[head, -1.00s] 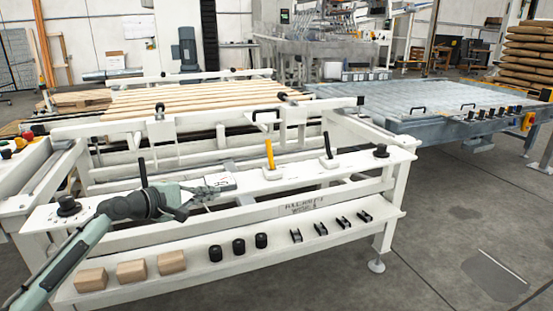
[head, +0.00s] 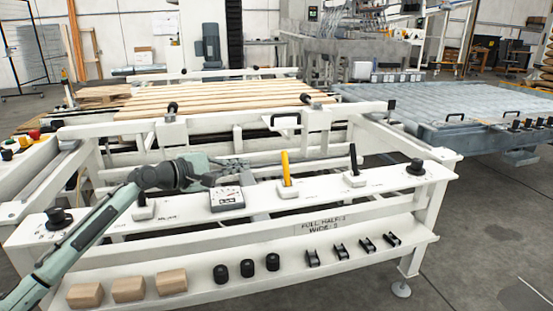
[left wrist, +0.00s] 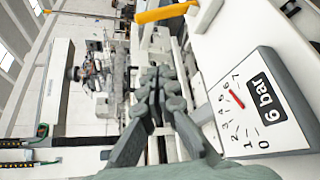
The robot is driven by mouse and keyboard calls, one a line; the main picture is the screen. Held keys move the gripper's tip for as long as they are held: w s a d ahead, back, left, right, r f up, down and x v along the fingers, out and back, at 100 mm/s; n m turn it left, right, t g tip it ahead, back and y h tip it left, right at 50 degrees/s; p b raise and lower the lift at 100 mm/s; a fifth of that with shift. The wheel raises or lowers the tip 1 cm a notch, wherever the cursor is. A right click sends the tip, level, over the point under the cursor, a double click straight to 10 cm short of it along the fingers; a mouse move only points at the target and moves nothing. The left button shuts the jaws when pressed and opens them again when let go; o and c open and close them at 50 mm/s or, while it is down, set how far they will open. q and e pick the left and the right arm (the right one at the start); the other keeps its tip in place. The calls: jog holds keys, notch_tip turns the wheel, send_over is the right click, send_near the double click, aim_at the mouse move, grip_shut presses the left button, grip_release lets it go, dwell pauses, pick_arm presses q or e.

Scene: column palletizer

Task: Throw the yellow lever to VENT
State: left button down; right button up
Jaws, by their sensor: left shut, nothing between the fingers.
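The yellow lever (head: 286,167) stands nearly upright in its white base on the white console beam. It also shows at the top edge of the left wrist view (left wrist: 165,13), partly cut off. Lettering beside it is too small to read. My left gripper (head: 240,162) is shut and empty. It is left of the yellow lever, above and behind the gauge, with a gap to the lever. Its closed fingers (left wrist: 163,88) also show in the left wrist view. My right gripper is not in view.
A pressure gauge (head: 226,198) marked 6 bar sits left of the yellow lever. A black lever (head: 353,158) stands to its right, and a black knob (head: 416,167) beyond. A rail (head: 230,120) runs behind. Wooden blocks (head: 128,289) lie on the lower shelf (head: 200,283).

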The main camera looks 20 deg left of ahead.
aim_at(286, 168)
pick_arm(q)
jog(key=shift+s, duration=0.15)
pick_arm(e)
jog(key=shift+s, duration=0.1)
pick_arm(q)
jog(key=shift+w+d, duration=0.15)
jog(key=shift+w, duration=0.2)
jog(key=x, duration=0.6)
jog(key=shift+w+f, duration=0.1)
jog(key=shift+w, duration=0.05)
jog(key=d, duration=0.2)
jog(key=d+r, duration=0.1)
jog(key=d, duration=0.1)
jog(key=shift+p, duration=0.3)
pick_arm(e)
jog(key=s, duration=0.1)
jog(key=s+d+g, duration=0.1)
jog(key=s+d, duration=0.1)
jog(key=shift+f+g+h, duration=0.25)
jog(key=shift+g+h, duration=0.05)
pick_arm(q)
jog(key=shift+d+m, duration=0.15)
jog(key=shift+m, duration=0.15)
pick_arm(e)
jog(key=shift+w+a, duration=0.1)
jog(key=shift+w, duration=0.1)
